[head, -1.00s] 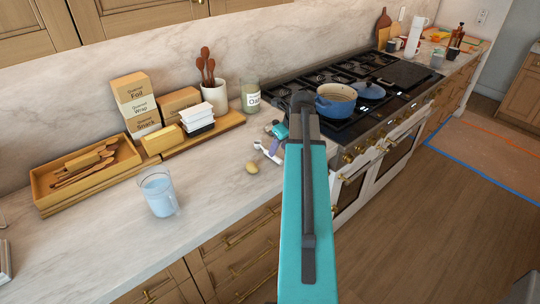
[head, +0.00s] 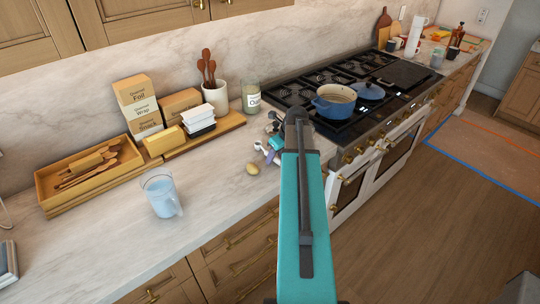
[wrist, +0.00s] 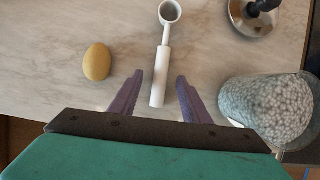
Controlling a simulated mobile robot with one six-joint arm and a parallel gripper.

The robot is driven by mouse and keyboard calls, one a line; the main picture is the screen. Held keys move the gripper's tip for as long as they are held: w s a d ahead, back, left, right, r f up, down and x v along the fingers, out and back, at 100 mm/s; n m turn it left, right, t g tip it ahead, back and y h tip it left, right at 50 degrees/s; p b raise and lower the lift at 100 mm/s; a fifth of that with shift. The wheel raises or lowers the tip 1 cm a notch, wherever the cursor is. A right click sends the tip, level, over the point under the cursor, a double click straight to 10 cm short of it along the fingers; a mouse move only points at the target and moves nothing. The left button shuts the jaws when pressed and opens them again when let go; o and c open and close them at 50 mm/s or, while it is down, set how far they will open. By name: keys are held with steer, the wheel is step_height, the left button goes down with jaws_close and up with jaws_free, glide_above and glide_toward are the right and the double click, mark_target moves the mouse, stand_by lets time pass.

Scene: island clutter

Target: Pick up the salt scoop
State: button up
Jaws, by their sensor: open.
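The salt scoop (wrist: 164,60) lies on the marble counter in the wrist view. It is white, with its round bowl at the top of the picture and its handle pointing down toward me. My gripper (wrist: 160,76) is open, with one purple finger on each side of the lower handle and a visible gap to both. I cannot tell exactly how high the fingers are above the counter. In the head view my gripper (head: 274,151) is over the counter left of the stove, and my arm hides part of that area.
A yellow-brown egg-shaped item (wrist: 97,62) lies left of the scoop. A clear container of pale grains (wrist: 268,105) is close to the right finger. A metal item with a black knob (wrist: 257,14) is at the upper right.

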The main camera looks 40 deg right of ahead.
steer(key=shift+c, duration=0.4)
jaws_close()
steer(key=shift+r, duration=0.2)
stand_by(0.3)
steer(key=shift+r+b, duration=0.9)
steer(key=shift+r, duration=0.4)
steer(key=shift+s+r, duration=0.1)
steer(key=shift+r, duration=0.15)
steer(key=s+a+b, duration=0.1)
steer(key=s+a, duration=0.1)
steer(key=s+a+b, duration=0.1)
steer(key=s+a, duration=0.1)
steer(key=s, duration=0.1)
steer(key=s+a+r+b, duration=0.1)
steer(key=s+a, duration=0.1)
steer(key=s, duration=0.1)
steer(key=shift+s+a, duration=0.15)
steer(key=shift+s, duration=0.1)
steer(key=shift+f+b, duration=0.15)
steer(key=shift+b, duration=0.75)
steer(key=shift+b, duration=0.35)
